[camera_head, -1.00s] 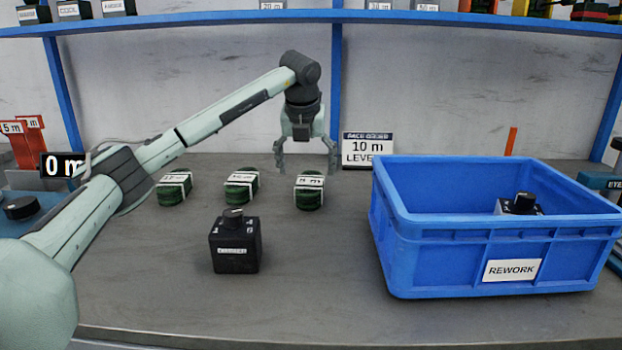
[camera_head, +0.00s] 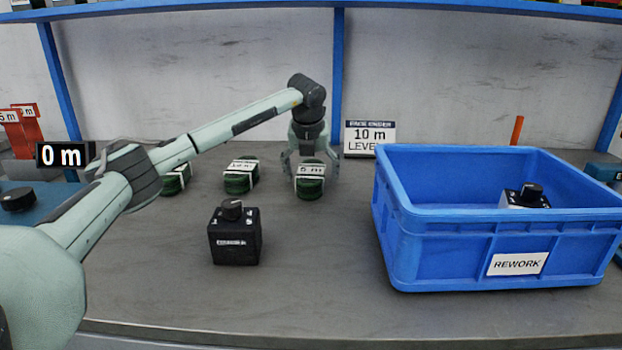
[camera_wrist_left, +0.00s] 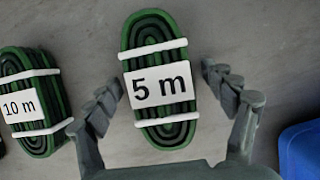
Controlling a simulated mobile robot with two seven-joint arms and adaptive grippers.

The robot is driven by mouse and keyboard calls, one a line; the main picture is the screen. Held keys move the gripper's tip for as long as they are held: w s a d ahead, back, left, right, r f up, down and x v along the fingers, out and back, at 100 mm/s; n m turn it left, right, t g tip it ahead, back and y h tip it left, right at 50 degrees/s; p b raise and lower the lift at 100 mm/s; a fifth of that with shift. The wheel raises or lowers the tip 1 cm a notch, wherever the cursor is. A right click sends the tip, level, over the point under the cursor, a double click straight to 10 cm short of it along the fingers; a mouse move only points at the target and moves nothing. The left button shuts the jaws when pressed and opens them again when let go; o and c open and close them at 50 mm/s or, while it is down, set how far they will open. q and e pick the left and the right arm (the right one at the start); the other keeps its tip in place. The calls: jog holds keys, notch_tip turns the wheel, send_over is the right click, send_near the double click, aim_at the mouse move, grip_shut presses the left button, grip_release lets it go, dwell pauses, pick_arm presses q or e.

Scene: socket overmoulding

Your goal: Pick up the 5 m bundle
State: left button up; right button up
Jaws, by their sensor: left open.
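The 5 m bundle (camera_head: 310,185) is a green and black coil with white bands and a "5 m" label. It lies on the bench, rightmost of the coils. It also shows large in the left wrist view (camera_wrist_left: 158,115). My left gripper (camera_head: 310,172) is open and lowered at this bundle. In the left wrist view the fingers (camera_wrist_left: 163,88) stand on either side of the bundle, with gaps between them and it. My right gripper is in neither current view.
The 10 m bundle (camera_head: 241,180) lies just left, and another coil (camera_head: 176,182) sits further left, partly behind my arm. A black box with a knob (camera_head: 235,238) stands in front. A blue REWORK crate (camera_head: 440,255) is at right.

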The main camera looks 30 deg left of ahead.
pick_arm(q)
jog(key=c, duration=1.2)
jog(key=shift+c, duration=0.6)
jog(key=shift+r, duration=0.15)
